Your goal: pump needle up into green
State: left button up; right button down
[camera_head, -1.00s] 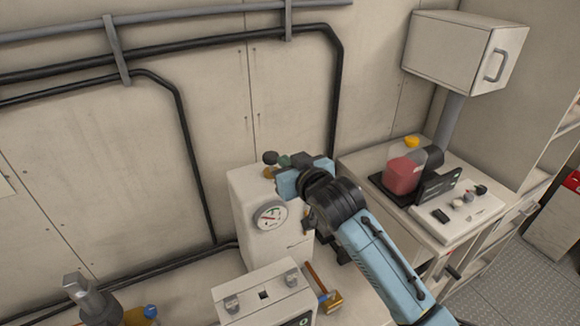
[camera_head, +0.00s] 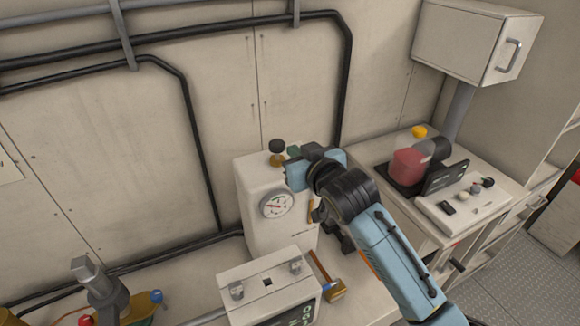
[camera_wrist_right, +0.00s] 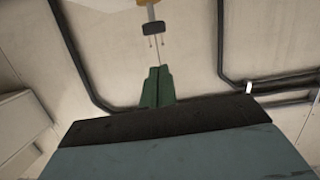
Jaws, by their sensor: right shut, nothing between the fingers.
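A white pump housing (camera_head: 256,222) stands against the wall in the head view, with a round white gauge (camera_head: 277,204) on its front. The gauge has a red needle; its exact reading against the green is too small to tell. A black knob (camera_head: 277,147) on a brass collar stands on top of the housing. It also shows in the wrist view (camera_wrist_right: 153,28). My right gripper (camera_head: 293,151) is just right of the knob, apart from it. Its green fingers (camera_wrist_right: 158,88) are shut and empty, pointing towards the knob. My left gripper is not in view.
A grey fitting (camera_head: 98,285) is at the lower left. A red container (camera_head: 407,168) stands on the right counter, below a wall cabinet (camera_head: 462,40).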

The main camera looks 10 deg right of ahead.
notch_tip(320, 180, up, 4)
jog(key=shift+w+f+b, duration=0.1)
jog(key=shift+f+b, duration=0.15)
jog(key=shift+b, duration=0.35)
jog(key=p, duration=0.2)
send_over(277, 146)
jog(key=s, duration=0.1)
notch_tip(277, 146, down, 2)
jog(key=shift+s+d+f, duration=0.1)
jog(key=shift+d+f, duration=0.05)
jog(key=shift+f, duration=1)
jog(key=shift+d+f, duration=0.1)
jog(key=shift+f, duration=1)
